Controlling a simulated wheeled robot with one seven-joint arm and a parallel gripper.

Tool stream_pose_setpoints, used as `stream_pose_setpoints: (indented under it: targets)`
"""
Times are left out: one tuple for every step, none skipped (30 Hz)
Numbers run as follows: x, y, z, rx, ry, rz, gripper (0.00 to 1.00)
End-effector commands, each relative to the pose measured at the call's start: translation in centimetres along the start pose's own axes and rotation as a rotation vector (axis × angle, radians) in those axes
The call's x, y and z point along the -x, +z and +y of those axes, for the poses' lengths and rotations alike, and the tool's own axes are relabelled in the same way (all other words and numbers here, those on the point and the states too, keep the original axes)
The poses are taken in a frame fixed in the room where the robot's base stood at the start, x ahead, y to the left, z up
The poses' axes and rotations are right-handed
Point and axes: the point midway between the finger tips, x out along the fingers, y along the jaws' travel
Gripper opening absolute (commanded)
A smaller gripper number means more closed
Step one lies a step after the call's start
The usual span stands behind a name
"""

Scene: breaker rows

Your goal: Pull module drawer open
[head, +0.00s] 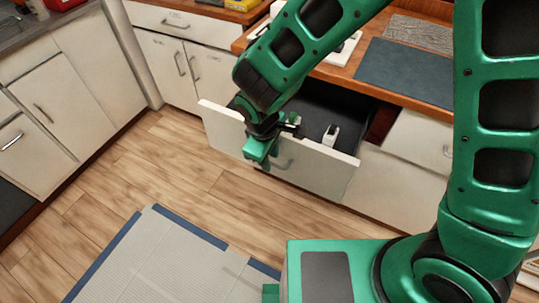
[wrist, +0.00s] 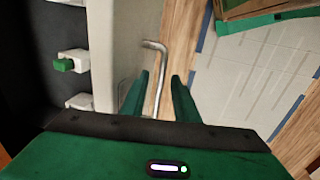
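The module drawer stands pulled out from the cabinet, its white front (head: 325,172) well clear of the cabinet face and its dark inside (head: 345,105) showing. Its metal handle (head: 285,164) is on the outer face; part of it is hidden by my gripper (head: 262,152). In the wrist view the handle (wrist: 157,80) runs between the two green fingers of my gripper (wrist: 160,78). The fingers are apart, with a visible gap on each side of the bar, so they stand around it without clearly gripping. Contact with the handle cannot be told.
Inside the drawer are small white modules (head: 331,134); one in the wrist view has a green part (wrist: 64,65). A wooden counter (head: 420,93) with a dark mat (head: 405,72) is above. White cabinets (head: 75,90) stand left. A grey floor mat (head: 165,262) lies ahead on open floor.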

Motion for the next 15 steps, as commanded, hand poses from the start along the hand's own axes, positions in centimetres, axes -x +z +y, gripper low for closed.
stream_pose_setpoints:
  targets:
    - [0.0, 0.0, 0.0, 0.0, 0.0, -0.001, 0.28]
    - [0.0, 0.0, 0.0, 0.0, 0.0, -0.001, 0.28]
    - [0.0, 0.1, 0.0, 0.0, -0.001, -0.001, 0.28]
    - [0.0, 0.1, 0.0, 0.0, -0.001, -0.001, 0.28]
    - [0.0, 0.1, 0.0, 0.0, -0.001, -0.001, 0.28]
    - [0.1, 0.1, 0.0, 0.0, -0.001, -0.001, 0.28]
    - [0.2, 0.1, 0.0, 0.0, -0.001, -0.001, 0.28]
    - [0.4, 0.0, 0.0, 0.0, -0.001, -0.001, 0.28]
    - [0.7, 0.0, 0.0, 0.0, -0.001, -0.001, 0.28]
    - [1.1, 0.0, 0.0, 0.0, 0.0, 0.0, 0.28]
    - [1.5, 0.0, 0.1, 0.0, 0.0, 0.002, 0.28]
    - [2.1, 0.0, 0.1, -0.001, 0.0, 0.002, 0.28]
    - [2.5, 0.0, 0.1, -0.001, 0.0, 0.002, 0.28]
    - [3.1, 0.0, 0.1, -0.001, 0.001, 0.003, 0.28]
    - [3.9, 0.0, 0.1, -0.001, 0.001, 0.002, 0.28]
